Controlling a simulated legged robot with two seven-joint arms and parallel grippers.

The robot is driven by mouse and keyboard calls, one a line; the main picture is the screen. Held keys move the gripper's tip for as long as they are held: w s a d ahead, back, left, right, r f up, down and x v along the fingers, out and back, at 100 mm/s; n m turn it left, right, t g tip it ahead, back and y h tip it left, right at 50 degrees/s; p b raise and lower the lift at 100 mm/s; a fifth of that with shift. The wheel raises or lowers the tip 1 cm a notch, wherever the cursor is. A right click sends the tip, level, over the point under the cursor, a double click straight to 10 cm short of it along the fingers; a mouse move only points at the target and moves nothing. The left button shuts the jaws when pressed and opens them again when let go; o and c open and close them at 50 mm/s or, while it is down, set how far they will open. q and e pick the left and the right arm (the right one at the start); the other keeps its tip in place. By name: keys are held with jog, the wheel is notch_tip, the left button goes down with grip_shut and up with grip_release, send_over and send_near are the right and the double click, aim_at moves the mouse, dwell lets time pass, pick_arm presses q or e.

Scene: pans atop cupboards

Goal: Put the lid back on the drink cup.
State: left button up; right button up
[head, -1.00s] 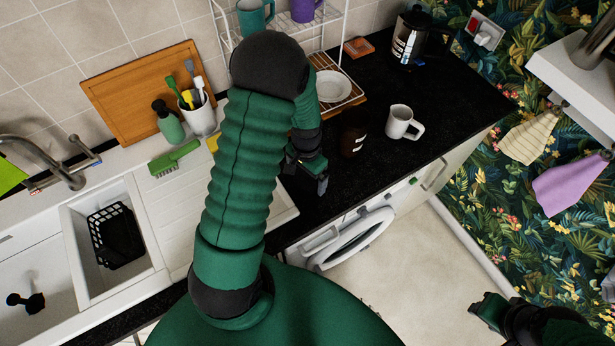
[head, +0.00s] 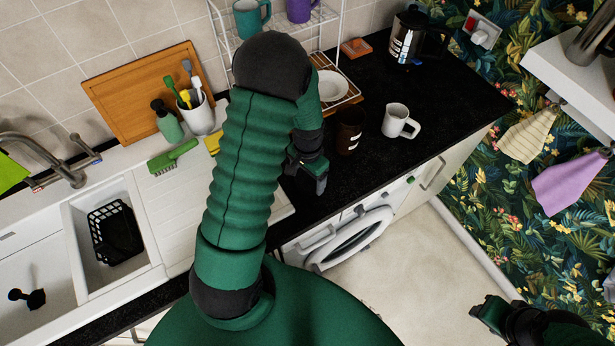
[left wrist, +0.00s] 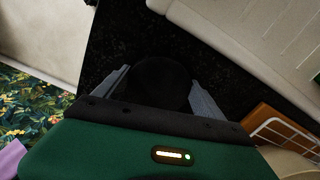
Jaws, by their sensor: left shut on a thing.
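The drink cup, a dark brown cup with a small pale mark (head: 350,138), stands upright on the black counter, just right of my left gripper. Its top is too small to make out. My left gripper (head: 318,184) is low over the counter near its front edge. In the left wrist view its two grey fingers are shut on a dark round thing (left wrist: 162,80), which looks like the lid. In the head view this thing is hidden by the gripper. My right gripper (head: 488,312) is at the lower right, far from the counter, and its jaws are unclear.
A white mug (head: 398,121) stands right of the drink cup. Behind are a white plate (head: 331,86) at the wire rack and a coffee pot (head: 408,42). A sink and draining board (head: 165,210) lie left. The black counter (head: 445,115) is clear right of the mug.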

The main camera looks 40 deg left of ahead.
aim_at(309, 179)
pick_arm(q)
jog(key=shift+w+d+r, duration=0.1)
jog(key=shift+w+r, duration=0.05)
jog(key=shift+r, duration=0.45)
notch_tip(309, 179, up, 2)
jog(key=shift+d+r+b, duration=0.1)
jog(key=shift+b, duration=0.35)
jog(key=d+r+b, duration=0.1)
jog(key=d+b, duration=0.1)
jog(key=d, duration=1.3)
jog(key=shift+d+r, duration=0.25)
jog(key=shift+a, duration=0.1)
jog(key=w+d+r, duration=0.1)
jog(key=w+d, duration=0.1)
jog(key=d, duration=1)
jog(key=shift+w, duration=0.4)
jog(key=shift+a, duration=0.2)
